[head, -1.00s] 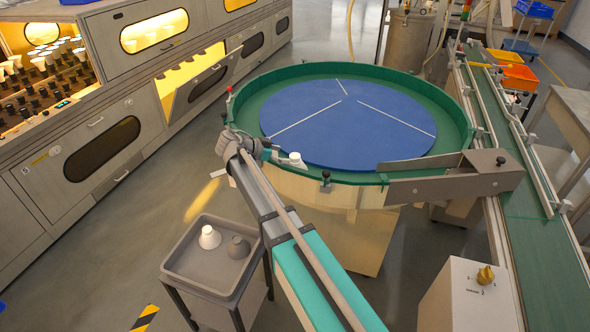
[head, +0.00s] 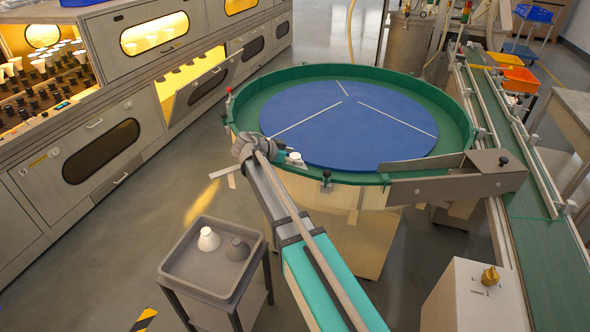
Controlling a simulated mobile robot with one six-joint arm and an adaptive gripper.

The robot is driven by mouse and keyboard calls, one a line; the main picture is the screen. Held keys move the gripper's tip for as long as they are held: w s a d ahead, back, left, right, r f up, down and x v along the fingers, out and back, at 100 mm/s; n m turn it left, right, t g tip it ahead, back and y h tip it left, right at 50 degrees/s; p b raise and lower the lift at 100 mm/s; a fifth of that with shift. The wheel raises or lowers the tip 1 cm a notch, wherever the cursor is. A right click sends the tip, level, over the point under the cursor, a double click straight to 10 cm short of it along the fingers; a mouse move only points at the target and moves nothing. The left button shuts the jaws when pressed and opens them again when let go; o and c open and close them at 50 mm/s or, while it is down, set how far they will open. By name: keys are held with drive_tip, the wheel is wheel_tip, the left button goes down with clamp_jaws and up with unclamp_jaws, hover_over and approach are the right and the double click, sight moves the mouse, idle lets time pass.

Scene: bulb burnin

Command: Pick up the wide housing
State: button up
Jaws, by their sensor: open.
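Two small flared cone-like pieces stand in a grey tray (head: 180,268) on a small stand at the lower left: a white one (head: 208,240) and a dark grey one (head: 238,250). I cannot tell from their size here which is the wide housing. My gripper (head: 243,146), at the far end of my teal and grey arm, is above and beyond the tray, beside the near left rim of the round table. It is open and apart from both pieces. Its fingertips are small and partly hidden by the wrist.
A round table (head: 300,172) with a green rim and blue disc stands beyond my arm. A small white-topped piece (head: 294,158) sits at its rim. A conveyor (head: 535,235) runs along the right. A cabinet rack (head: 40,85) at left holds several bulbs. Floor between is clear.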

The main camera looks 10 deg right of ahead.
idle(0.5)
drive_tip(key=c, duration=1.3)
